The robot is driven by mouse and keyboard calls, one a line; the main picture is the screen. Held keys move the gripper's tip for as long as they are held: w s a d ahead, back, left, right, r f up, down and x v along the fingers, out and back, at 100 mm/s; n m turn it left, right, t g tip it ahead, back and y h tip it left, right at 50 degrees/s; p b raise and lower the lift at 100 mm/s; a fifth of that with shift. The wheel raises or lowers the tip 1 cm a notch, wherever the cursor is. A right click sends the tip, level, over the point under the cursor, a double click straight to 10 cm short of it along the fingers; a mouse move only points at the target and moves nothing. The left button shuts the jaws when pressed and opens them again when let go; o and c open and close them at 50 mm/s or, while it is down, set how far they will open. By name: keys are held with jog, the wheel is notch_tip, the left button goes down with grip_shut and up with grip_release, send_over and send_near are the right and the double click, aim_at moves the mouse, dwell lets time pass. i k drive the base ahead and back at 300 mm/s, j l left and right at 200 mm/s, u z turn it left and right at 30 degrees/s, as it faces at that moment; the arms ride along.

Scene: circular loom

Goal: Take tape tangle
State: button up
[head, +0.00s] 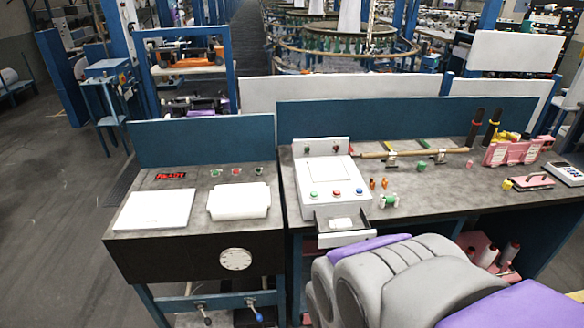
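I cannot make out a tape tangle for certain. A small red, uneven patch (170,176) lies at the back of the left grey worktop; it is too small to tell if it is tape or a marking. A small white item (341,223) lies in the pulled-out drawer (346,238) of the white control box (326,185). Large grey and purple parts of my own body fill the bottom right and hide part of the right bench. My gripper's fingers do not show.
The left worktop (150,236) holds two white panels, with a dial on its front. The right bench (440,185) carries small bottles, a wooden rod (420,153), pink holders (512,152) and dark upright tools. Open floor (60,220) lies left; the loom (345,50) stands behind.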

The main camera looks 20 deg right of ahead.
aim_at(339, 224)
jog(key=z, duration=0.8)
